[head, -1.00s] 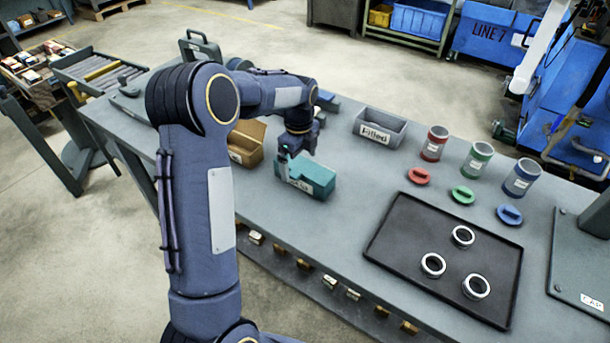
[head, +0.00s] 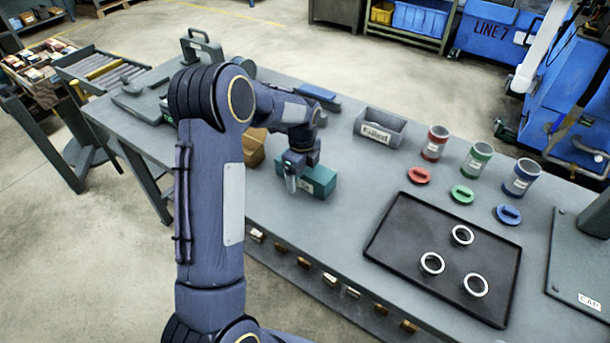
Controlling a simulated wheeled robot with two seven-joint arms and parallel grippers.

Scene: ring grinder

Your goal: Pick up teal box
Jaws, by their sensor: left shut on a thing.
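The gripper and forearm hide part of the box's left side and top. I cannot tell whether the box is lifted clear of the bench. My right gripper is not in view.
A brown cardboard box (head: 252,148) stands just behind my left arm. A grey bin marked "Filled" (head: 380,128) is to the right. A black tray (head: 395,240) holds three rings.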

